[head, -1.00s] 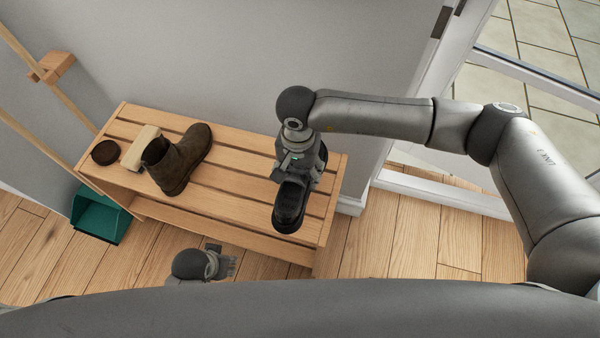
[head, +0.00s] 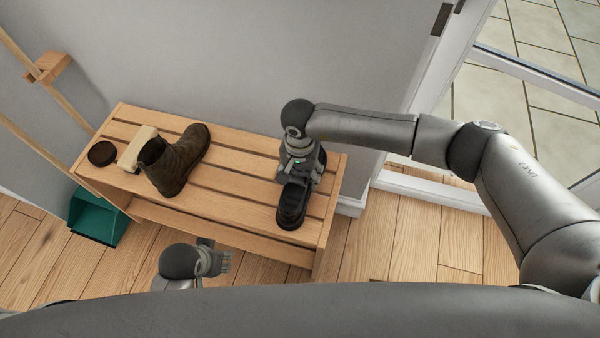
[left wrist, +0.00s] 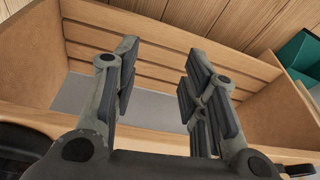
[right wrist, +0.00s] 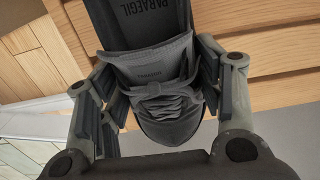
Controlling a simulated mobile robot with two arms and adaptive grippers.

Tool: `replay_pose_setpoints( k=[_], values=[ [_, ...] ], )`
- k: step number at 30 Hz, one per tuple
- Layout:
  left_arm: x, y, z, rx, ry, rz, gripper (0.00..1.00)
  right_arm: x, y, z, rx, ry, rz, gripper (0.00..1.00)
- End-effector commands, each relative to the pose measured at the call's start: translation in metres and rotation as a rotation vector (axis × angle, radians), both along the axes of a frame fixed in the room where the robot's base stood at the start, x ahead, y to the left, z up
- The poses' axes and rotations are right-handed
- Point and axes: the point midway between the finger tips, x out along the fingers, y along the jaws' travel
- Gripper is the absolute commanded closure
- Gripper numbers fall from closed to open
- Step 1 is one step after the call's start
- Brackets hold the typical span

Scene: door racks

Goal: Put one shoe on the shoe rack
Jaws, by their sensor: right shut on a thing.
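A black shoe (head: 291,207) is at the right end of the slatted wooden shoe rack (head: 236,168). My right gripper (head: 297,180) is shut on the shoe from above. In the right wrist view the laced shoe (right wrist: 160,85) sits between the fingers (right wrist: 160,100), sole down over the slats; I cannot tell whether it touches them. A brown boot (head: 172,165) stands upright on the rack's left part. My left gripper (head: 222,262) is low in front of the rack. In the left wrist view its fingers (left wrist: 160,85) are apart with nothing between them.
A wooden brush (head: 138,146) and a round dark tin (head: 102,153) lie at the rack's left end. A green dustpan (head: 97,217) is on the floor at left. A glass door (head: 540,75) stands at right. The rack's middle top is clear.

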Motion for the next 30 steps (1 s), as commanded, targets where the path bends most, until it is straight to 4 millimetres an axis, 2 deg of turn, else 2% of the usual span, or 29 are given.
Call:
replay_pose_setpoints(
  k=[1,2,7,20,23,30],
  values=[
    [0.0,0.0,0.001,-0.001,-0.003,0.0,0.6,0.0,0.0,0.0,0.0,0.0,0.0,0.69],
    [0.001,0.0,0.003,-0.001,-0.005,0.0,0.6,0.0,0.0,-0.001,0.0,0.0,0.0,0.38],
    [0.001,0.0,0.003,-0.001,-0.005,0.0,0.6,0.0,0.0,0.0,0.0,0.0,0.0,0.17],
    [0.001,0.0,0.004,-0.001,-0.006,0.0,0.6,0.0,0.0,0.002,0.0,0.0,0.0,0.17],
    [-0.001,0.001,-0.007,0.001,0.006,0.0,0.6,0.001,0.0,0.017,0.001,-0.003,0.001,0.17],
    [-0.004,0.0,-0.033,0.002,0.019,-0.003,0.6,0.001,0.0,0.07,0.0,-0.004,0.001,0.17]
  ],
)
